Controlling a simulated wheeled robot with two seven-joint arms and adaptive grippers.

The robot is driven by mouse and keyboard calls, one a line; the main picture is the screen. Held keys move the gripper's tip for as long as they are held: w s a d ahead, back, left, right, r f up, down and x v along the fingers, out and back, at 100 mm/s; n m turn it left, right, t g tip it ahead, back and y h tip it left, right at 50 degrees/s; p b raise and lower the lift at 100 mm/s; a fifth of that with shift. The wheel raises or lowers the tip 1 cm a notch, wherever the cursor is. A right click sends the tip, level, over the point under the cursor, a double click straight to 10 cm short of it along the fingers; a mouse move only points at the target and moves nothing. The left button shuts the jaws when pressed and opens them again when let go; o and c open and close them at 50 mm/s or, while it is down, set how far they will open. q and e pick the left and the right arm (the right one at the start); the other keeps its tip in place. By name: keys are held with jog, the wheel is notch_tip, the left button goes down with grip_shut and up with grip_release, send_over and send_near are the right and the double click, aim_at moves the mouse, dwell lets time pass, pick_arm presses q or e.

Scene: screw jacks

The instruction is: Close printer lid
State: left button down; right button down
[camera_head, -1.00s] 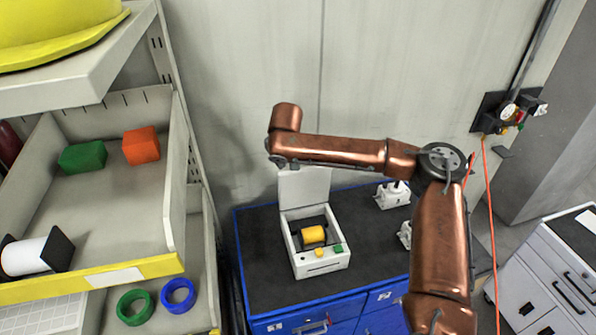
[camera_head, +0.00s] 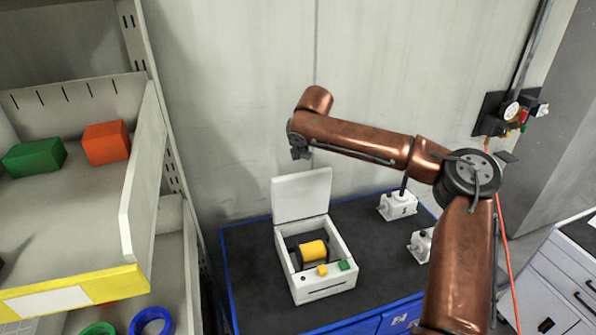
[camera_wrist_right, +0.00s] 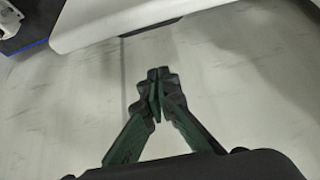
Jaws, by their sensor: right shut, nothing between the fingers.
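The printer (camera_head: 345,278) is a small white box on the dark top of a blue cabinet. Its white lid (camera_head: 302,196) stands open, upright at the back edge. Inside lies a yellow spool (camera_head: 313,250) with dark ends. My right gripper (camera_head: 300,152) is just above and at the back of the lid's top edge, partly hidden by its own wrist. In the right wrist view its dark green fingers (camera_wrist_right: 157,84) meet at the tips with nothing between them. A white panel, apparently the lid (camera_wrist_right: 125,14), shows at the top there, apart from the fingers. My left gripper is out of view.
White screw jacks (camera_head: 398,205) stand right of the printer on the cabinet top (camera_head: 255,275). A shelf (camera_head: 75,285) with green and orange blocks is at left. The pale wall (camera_head: 230,110) rises behind. An orange hose hangs at right.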

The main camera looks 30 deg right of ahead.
aim_at(300, 193)
jog(key=f, duration=0.6)
jog(key=shift+s+a, duration=0.1)
jog(key=shift+s, duration=0.2)
jog(key=shift+s+r, duration=0.1)
jog(key=shift+p, duration=0.4)
